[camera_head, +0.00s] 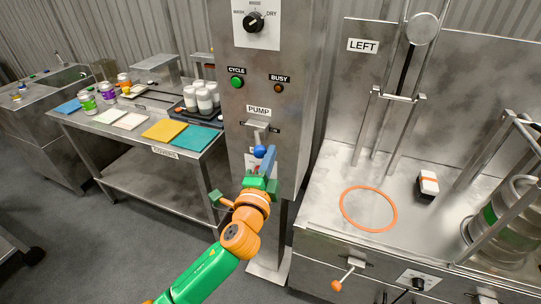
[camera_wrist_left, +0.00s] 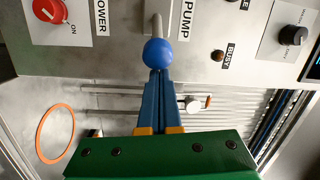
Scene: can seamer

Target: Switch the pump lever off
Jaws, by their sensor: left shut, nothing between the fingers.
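The pump lever (camera_head: 259,138) is a grey shaft with a blue ball knob, on the front of the tall metal cabinet under the PUMP label (camera_head: 258,111). In the left wrist view the blue ball (camera_wrist_left: 158,52) is straight ahead of the fingertips, with the shaft running up from it. My left gripper (camera_head: 269,160) has blue fingers closed together with nothing between them. Its tips (camera_wrist_left: 158,74) are right at the ball's near side; whether they touch it I cannot tell. The small lettering beside the lever is partly hidden. My right gripper is in neither view.
The cabinet also carries a green CYCLE button (camera_head: 237,82), a BUSY lamp (camera_head: 278,88) and a black dial (camera_head: 254,22). A red POWER switch (camera_wrist_left: 48,10) shows in the left wrist view. A bench (camera_head: 350,220) with an orange ring (camera_head: 368,209) stands right; a cluttered table (camera_head: 150,185) stands left.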

